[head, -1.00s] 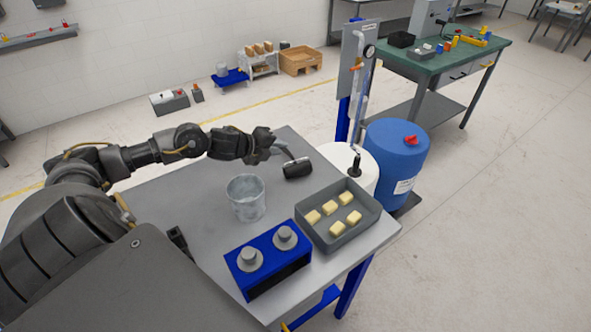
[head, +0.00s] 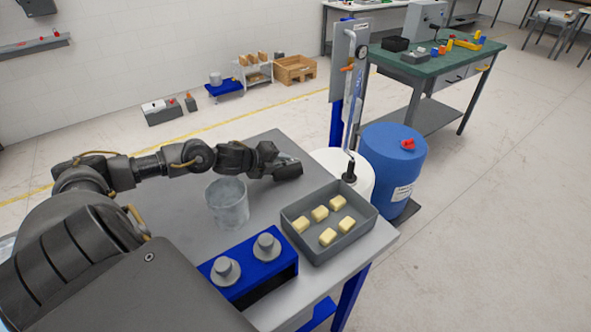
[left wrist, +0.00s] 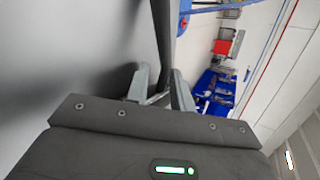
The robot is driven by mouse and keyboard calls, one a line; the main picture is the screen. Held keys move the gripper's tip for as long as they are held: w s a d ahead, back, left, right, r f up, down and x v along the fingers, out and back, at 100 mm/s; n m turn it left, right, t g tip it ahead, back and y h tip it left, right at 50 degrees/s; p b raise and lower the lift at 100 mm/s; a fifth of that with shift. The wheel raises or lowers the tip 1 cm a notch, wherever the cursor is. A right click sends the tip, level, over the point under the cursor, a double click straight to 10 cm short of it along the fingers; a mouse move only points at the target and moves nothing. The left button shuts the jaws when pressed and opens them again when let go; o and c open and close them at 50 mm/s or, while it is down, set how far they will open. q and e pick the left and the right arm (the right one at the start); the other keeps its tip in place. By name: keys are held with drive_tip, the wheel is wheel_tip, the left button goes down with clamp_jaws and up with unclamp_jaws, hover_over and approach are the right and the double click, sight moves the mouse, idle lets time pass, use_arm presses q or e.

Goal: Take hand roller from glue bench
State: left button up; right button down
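The hand roller (head: 288,172) lies near the far edge of the grey glue bench (head: 270,212); its dark cylinder shows. Its grey handle is partly hidden by my left gripper (head: 275,154), which is right beside it, low over the bench. In the left wrist view, the two fingers of my left gripper (left wrist: 160,88) stand apart. A thin pale piece shows low between them, and I cannot tell if it is part of the roller. My right gripper is not in view.
A translucent bucket (head: 228,204) stands close to my left arm. A grey tray (head: 366,213) with several yellowish blocks and a blue box (head: 282,268) with two grey knobs are nearer. A blue drum (head: 392,165) and white drum (head: 327,156) stand past the bench's right side.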

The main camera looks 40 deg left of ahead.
use_arm(q)
drive_tip(key=shift+s+a+f, duration=0.1)
drive_tip(key=shift+a+f, duration=0.05)
drive_tip(key=shift+d, duration=0.3)
clamp_jaws()
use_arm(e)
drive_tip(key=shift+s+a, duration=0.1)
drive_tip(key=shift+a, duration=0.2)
